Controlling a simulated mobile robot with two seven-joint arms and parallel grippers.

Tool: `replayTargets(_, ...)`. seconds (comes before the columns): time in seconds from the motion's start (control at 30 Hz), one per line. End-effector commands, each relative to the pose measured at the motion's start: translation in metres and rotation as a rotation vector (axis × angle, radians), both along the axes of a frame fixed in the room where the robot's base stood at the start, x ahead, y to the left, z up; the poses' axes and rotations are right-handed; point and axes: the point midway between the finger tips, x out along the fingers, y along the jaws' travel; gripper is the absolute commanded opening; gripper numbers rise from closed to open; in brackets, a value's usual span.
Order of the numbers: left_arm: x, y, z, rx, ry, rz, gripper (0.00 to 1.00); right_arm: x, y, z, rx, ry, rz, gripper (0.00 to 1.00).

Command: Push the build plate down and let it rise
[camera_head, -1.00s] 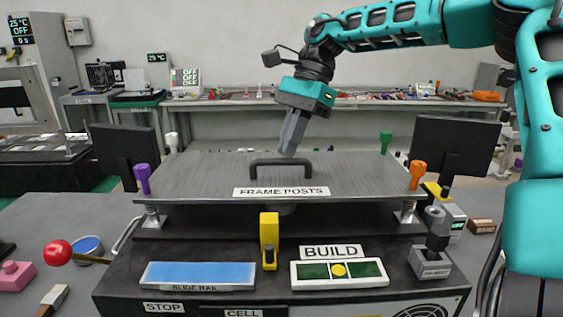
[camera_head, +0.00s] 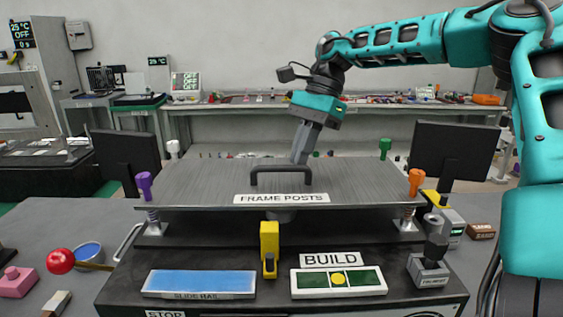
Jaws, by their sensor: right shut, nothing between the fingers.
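The build plate looks to be the wide brushed-grey plate (camera_head: 210,180), level above the black base, with a coiled spring under its front left corner. It has a dark bar handle (camera_head: 281,170) and a "FRAME POSTS" label on its front edge. Purple (camera_head: 144,186), orange (camera_head: 416,182), white (camera_head: 173,148) and green (camera_head: 385,147) posts stand at its corners. My right gripper (camera_head: 301,160) is shut and empty, pointing down just behind the handle. I cannot tell whether its tips touch the plate. My left gripper is not in view.
The black base (camera_head: 200,258) carries a yellow block (camera_head: 269,245), a blue slide rail (camera_head: 200,282) and a green "BUILD" panel (camera_head: 339,281). Dark monitors (camera_head: 125,158) flank the plate. A cluttered bench (camera_head: 220,106) stands behind.

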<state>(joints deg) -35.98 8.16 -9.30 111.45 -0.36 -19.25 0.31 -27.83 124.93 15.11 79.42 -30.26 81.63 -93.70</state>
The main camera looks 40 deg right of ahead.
Motion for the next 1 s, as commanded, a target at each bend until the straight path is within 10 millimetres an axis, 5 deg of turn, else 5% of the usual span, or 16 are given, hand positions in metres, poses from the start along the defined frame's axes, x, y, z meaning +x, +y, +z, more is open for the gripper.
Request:
replayTargets(0.27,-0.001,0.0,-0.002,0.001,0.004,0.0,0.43,0.001,-0.003,0.009,-0.001,-0.006,-0.001,0.0)
replayTargets(0.7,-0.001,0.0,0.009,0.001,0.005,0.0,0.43,0.001,-0.043,0.09,-0.002,-0.004,-0.002,0.0)
replayTargets(1.0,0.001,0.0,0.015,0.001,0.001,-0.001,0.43,0.001,-0.056,0.115,0.0,-0.001,0.0,0.0)
